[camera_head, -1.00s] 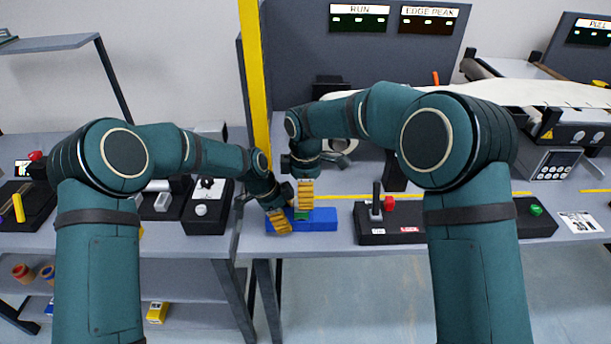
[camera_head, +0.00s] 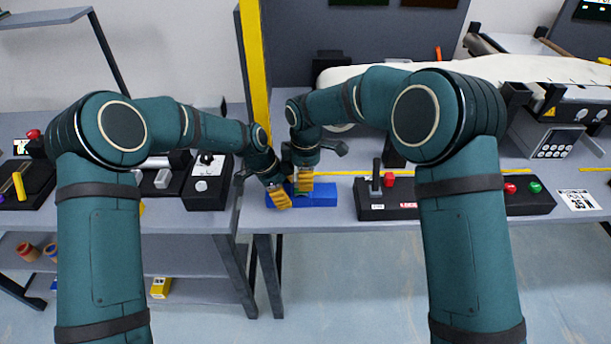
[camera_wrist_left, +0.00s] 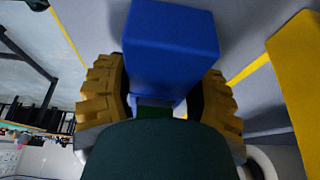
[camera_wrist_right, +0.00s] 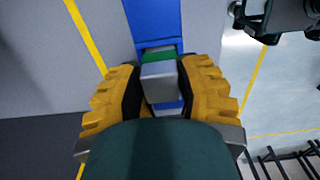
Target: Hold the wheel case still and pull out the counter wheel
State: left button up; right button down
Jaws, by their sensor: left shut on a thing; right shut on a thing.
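The blue wheel case (camera_head: 318,194) lies on the table near its front edge. My left gripper (camera_head: 280,196) is shut on the case's left part; the left wrist view shows the blue body (camera_wrist_left: 172,40) between the yellow fingers. My right gripper (camera_head: 303,181) points down just beside it, over the case. In the right wrist view its fingers are shut on a grey block with a green band (camera_wrist_right: 158,56), apparently the counter wheel, set at the blue case (camera_wrist_right: 153,18). Whether the wheel is still inside its slot is hard to tell. The fingers hide much of the contact.
A yellow post (camera_head: 256,80) stands right behind the grippers. A black control box with a lever and red button (camera_head: 390,180) is to the right, another black box (camera_head: 206,187) to the left. A white conveyor belt (camera_head: 530,68) runs behind.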

pick_arm(q)
jog(key=shift+s+f, duration=0.1)
jog(key=shift+f, duration=0.05)
pick_arm(e)
jog(key=shift+r, duration=0.15)
jog(key=shift+r, duration=3.1)
pick_arm(q)
jog(key=o, duration=1.4)
notch_tip(320, 180, up, 10)
jog(key=p, duration=0.7)
jog(key=shift+r, duration=0.2)
pick_arm(e)
notch_tip(320, 180, up, 7)
jog(key=shift+r, duration=0.15)
